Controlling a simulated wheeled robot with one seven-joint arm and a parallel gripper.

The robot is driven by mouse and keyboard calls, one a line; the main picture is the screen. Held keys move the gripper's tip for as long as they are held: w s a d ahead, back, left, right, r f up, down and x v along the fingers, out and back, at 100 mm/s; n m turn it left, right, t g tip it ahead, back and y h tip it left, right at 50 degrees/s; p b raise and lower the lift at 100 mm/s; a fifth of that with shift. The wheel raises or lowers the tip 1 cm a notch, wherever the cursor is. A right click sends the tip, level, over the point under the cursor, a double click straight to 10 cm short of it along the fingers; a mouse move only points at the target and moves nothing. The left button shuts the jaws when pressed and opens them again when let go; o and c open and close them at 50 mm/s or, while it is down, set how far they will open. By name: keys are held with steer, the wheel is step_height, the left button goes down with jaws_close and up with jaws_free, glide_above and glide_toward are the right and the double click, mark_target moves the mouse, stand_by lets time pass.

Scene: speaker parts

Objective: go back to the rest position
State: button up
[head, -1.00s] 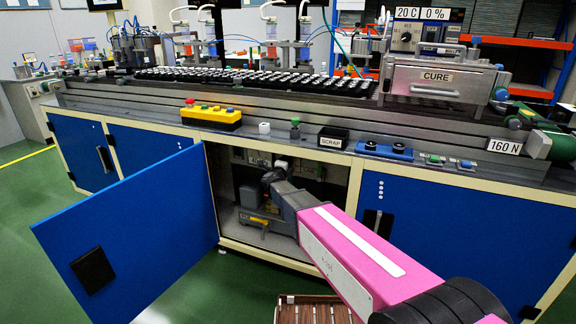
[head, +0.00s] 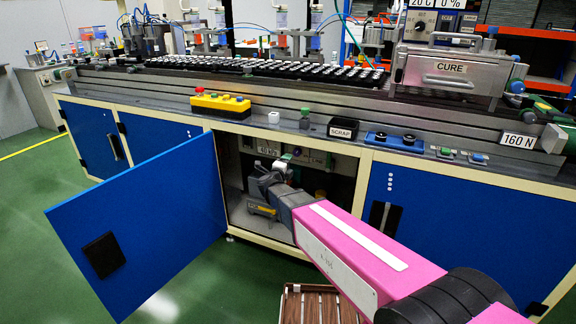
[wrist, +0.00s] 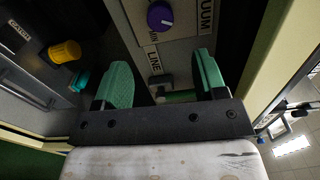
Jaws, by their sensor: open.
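My pink arm reaches from the lower right of the head view into the open cabinet under the bench. My gripper (head: 285,160) is at the cabinet opening, small and partly hidden by my wrist in that view. In the wrist view my gripper (wrist: 160,85) shows two green fingers set apart with nothing held between them. Beyond the fingers is a grey panel with a purple knob (wrist: 160,16) and labels reading LINE and VACUUM. No object touches the fingers as far as I can see.
The blue cabinet door (head: 150,215) stands open to the left of my arm. The cabinet frame's pale edge (wrist: 262,60) is close on the right in the wrist view. A yellow knob (wrist: 65,52) is at the left. A slatted brown crate (head: 318,305) is below my arm.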

steer(key=shift+d, duration=0.1)
steer(key=s+d+f+n+g+y, duration=0.2)
steer(key=s+d+f+n+g, duration=0.2)
steer(key=s+d+n, duration=0.3)
steer(key=s+d+f+n+g+y, duration=0.2)
steer(key=s+d+f+n+g, duration=0.2)
steer(key=s+d+n+g, duration=0.3)
steer(key=s+d+f+n+g+y, duration=0.2)
steer(key=s+d+f+n+g, duration=0.2)
steer(key=s+d+n+g, duration=0.2)
steer(key=s+d+n, duration=0.2)
steer(key=s+d, duration=0.2)
steer(key=d, duration=0.2)
steer(key=shift+s+d+f+n, duration=0.2)
steer(key=shift+d+f+n, duration=0.05)
steer(key=shift+f+n, duration=0.05)
stand_by(0.6)
